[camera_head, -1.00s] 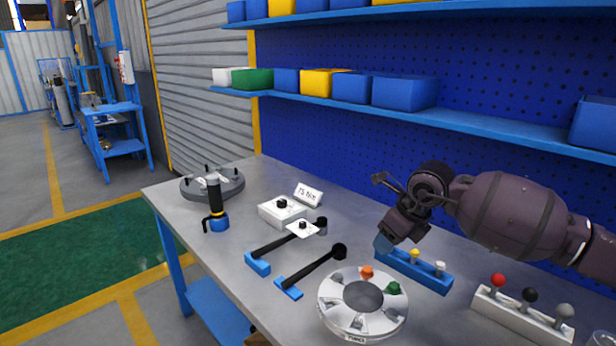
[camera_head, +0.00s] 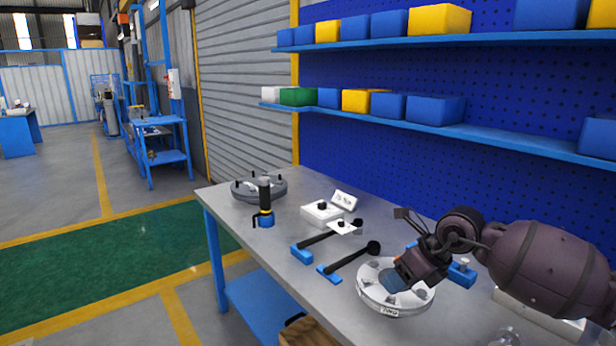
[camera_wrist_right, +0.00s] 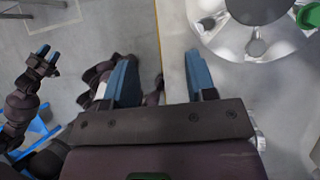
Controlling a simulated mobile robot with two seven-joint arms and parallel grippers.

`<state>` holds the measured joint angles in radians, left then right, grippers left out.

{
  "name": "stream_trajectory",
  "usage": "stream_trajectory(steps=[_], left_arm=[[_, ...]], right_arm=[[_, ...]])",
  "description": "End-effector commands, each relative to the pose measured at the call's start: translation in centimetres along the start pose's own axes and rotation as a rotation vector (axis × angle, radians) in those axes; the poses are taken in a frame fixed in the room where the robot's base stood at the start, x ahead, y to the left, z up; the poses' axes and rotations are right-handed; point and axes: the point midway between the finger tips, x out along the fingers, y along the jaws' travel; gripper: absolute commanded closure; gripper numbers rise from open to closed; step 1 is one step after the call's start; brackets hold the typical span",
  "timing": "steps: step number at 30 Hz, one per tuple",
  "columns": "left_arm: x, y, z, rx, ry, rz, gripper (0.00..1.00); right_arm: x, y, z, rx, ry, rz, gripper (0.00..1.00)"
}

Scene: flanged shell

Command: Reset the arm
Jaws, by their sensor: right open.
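My right arm reaches in from the right in the head view. Its gripper (camera_head: 396,284) hangs low and hides part of the white round holder (camera_head: 380,305). In the right wrist view the gripper (camera_wrist_right: 162,80) has its two blue fingers wide apart with nothing between them. They straddle the bench's front edge as seen from above, and the white holder (camera_wrist_right: 208,25) is beyond the right finger. My left gripper (camera_wrist_right: 46,62) shows only at the left of the right wrist view, its small blue fingertips apart, over the floor.
On the grey bench (camera_head: 290,235) stand a round grey flanged part (camera_head: 246,190), a black-and-blue tool (camera_head: 265,205), a white box (camera_head: 320,213) and two black-handled tools (camera_head: 350,258). A blue strip (camera_head: 461,273) lies behind the gripper. Shelves with bins (camera_head: 435,109) hang above.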

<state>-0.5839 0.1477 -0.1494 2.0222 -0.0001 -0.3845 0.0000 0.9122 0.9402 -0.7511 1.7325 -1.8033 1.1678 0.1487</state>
Motion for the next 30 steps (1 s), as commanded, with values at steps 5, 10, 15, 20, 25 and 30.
stream_trajectory(steps=[5,10,15,20,25,30], left_arm=[[0.2,0.2,-0.4,-0.005,0.009,0.001,0.57],[0.1,0.2,-0.4,-0.007,0.008,0.001,0.57],[0.0,0.2,-0.1,-0.007,0.003,0.0,0.57],[0.0,0.2,0.0,-0.005,0.001,0.001,0.57],[0.0,0.1,0.1,-0.003,-0.002,0.001,0.57],[0.0,0.1,0.2,-0.002,-0.003,0.0,0.57]], right_arm=[[2.6,5.7,-0.2,0.08,-0.164,0.245,0.49],[3.1,11.3,0.1,0.251,-0.387,0.52,0.49],[1.4,14.4,0.5,0.528,-0.645,0.767,0.49],[-0.8,14.1,-0.1,0.861,-0.878,0.922,0.49],[-2.3,11.2,-2.7,1.274,-1.101,0.99,0.49],[-2.4,7.6,-7.9,1.732,-1.278,0.95,0.49]])
